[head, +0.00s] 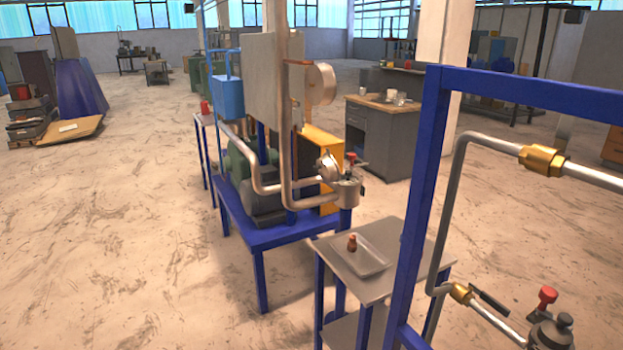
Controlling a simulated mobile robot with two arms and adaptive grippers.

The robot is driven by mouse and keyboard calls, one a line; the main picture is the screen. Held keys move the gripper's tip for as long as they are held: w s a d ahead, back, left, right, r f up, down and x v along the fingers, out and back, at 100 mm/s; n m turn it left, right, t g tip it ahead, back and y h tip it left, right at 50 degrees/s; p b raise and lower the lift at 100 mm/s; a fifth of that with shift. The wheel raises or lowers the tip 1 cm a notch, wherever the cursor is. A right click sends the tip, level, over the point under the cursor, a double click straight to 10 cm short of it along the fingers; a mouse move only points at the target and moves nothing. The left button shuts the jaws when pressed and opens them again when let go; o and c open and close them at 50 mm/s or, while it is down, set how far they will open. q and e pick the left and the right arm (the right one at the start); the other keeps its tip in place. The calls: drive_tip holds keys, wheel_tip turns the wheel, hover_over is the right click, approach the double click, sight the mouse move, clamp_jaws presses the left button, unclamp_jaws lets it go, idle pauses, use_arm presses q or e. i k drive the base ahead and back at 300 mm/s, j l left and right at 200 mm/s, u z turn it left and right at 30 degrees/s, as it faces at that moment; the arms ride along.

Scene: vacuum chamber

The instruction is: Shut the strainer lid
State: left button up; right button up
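The strainer appears to be the small metal pot (347,192) on the pipework at the front right corner of the blue-framed pump stand. A round metal disc, which looks like its lid (328,166), stands tilted up at the pot's left side, so the lid looks open. A small red knob (350,157) shows just above the pot. The hinge and the pot's inside are too small to make out. Neither of my grippers is in view.
A small grey table (420,240) with a metal tray (373,268) holding a small brown-orange object (352,242) stands in front of the strainer. A blue frame (428,150) with pipes and valves blocks the right foreground. Open floor (130,240) lies at left.

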sight(327, 166)
drive_tip(key=i+z, duration=0.45)
drive_tip(key=i+j+z, duration=0.1)
drive_tip(key=i+z, duration=0.35)
